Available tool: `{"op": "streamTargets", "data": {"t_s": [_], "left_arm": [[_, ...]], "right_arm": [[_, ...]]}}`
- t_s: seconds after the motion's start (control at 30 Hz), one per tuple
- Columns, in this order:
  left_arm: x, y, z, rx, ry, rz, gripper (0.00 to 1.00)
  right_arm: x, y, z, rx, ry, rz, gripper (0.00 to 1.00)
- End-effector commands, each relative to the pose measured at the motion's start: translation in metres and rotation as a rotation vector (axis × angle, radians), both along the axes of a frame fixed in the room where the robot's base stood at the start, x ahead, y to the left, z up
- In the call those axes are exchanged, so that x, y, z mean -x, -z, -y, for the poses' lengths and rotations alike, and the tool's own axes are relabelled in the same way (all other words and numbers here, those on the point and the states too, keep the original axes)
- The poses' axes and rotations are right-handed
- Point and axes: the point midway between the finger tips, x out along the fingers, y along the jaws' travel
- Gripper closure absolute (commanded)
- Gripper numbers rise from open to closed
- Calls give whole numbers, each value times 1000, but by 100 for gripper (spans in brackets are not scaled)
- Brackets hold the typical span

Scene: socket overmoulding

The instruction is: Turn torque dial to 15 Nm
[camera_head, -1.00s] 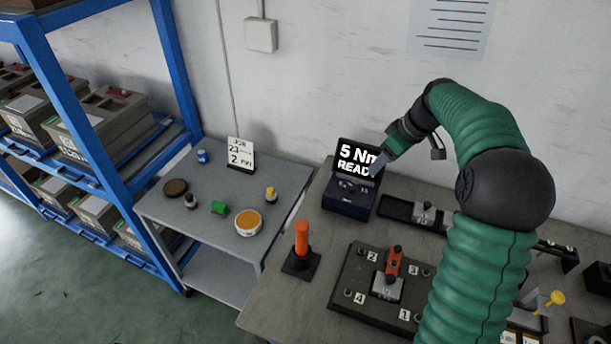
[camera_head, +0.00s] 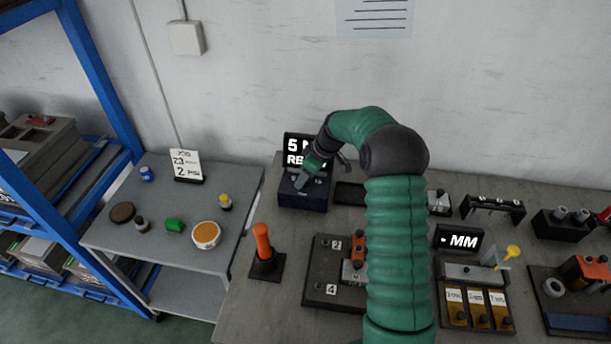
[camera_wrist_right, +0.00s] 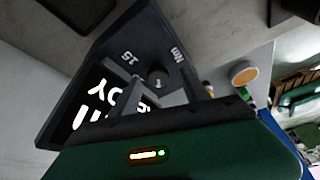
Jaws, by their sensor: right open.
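The torque unit is a dark blue box (camera_head: 303,198) with an upright screen (camera_head: 293,146) at the back left of the workbench. The screen shows a 5 and part of a second line; my arm hides the rest. My right gripper (camera_head: 301,182) is over the top of the box, pointing down. In the right wrist view, the dial (camera_wrist_right: 157,76) is a small dark round knob on the panel, with printed marks including 15 and Nm around it. My right gripper (camera_wrist_right: 165,87) is open there, its fingers on either side of the dial. Contact with it cannot be told. My left gripper is not in view.
An orange-handled tool (camera_head: 263,244) stands in front of the box. A numbered fixture plate (camera_head: 322,290) lies nearer, partly behind my right arm. A grey side table (camera_head: 150,220) with small items stands left. The wall is close behind.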

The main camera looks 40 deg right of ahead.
Motion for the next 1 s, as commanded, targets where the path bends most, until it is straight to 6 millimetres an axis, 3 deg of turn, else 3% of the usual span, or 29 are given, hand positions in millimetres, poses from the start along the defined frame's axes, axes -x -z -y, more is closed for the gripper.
{"op": "streamTargets", "data": {"t_s": [0.3, 0.7, 1.0], "left_arm": [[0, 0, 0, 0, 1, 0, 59], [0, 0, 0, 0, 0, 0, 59], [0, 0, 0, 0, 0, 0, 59]], "right_arm": [[-3, 6, -1, 2, 1, 0, 46], [-2, 5, 0, 0, 0, 0, 99], [-2, 6, 0, 2, 15, -1, 100]]}}
